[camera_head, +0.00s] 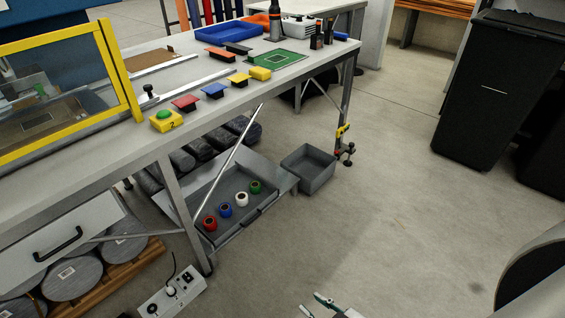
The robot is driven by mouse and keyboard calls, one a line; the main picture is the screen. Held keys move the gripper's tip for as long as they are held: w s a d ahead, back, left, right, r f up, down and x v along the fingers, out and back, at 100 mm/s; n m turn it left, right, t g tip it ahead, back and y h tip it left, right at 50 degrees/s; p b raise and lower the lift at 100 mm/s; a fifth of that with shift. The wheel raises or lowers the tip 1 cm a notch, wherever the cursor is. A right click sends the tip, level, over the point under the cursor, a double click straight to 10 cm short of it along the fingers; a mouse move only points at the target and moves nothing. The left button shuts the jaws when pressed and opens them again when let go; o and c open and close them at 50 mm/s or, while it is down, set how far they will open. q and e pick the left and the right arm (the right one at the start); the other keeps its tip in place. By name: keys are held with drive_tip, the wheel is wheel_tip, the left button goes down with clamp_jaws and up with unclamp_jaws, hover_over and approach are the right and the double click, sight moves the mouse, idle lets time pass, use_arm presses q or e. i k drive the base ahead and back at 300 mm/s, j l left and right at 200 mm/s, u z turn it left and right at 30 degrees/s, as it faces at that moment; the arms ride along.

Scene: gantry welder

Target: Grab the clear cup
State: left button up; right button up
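I see no plainly transparent cup. A low grey tray (257,209) under the workbench holds small round cup-like items in a row: red (210,223), blue (226,209), white (242,199) and green (255,187). The white one is the closest to clear, but I cannot tell if it is the clear cup. My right gripper (311,303) shows at the bottom edge, mostly cut off. Its two fingertips are apart with nothing seen between them. It is well below and right of the tray, over the floor. My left gripper is not in view.
The workbench (200,88) stands above the tray, its legs and a diagonal bar close to it. An empty grey bin (308,168) is right of the tray. A power box (172,293) lies at bottom left. The middle floor is clear.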

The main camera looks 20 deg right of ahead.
sight(282, 171)
drive_tip(key=i+l, duration=0.2)
drive_tip(key=l, duration=0.2)
drive_tip(key=i+l, duration=0.15)
drive_tip(key=l, duration=0.25)
drive_tip(key=i+l, duration=0.2)
drive_tip(key=l, duration=0.25)
drive_tip(key=i+l, duration=0.15)
drive_tip(key=l, duration=0.25)
drive_tip(key=i+l, duration=0.2)
drive_tip(key=l, duration=0.2)
drive_tip(key=i+l, duration=0.15)
drive_tip(key=l, duration=0.25)
drive_tip(key=i+l, duration=0.2)
drive_tip(key=l, duration=0.2)
drive_tip(key=i+l, duration=0.35)
drive_tip(key=l, duration=0.15)
drive_tip(key=i+l+z, duration=0.1)
drive_tip(key=i+l, duration=0.45)
drive_tip(key=i, duration=0.05)
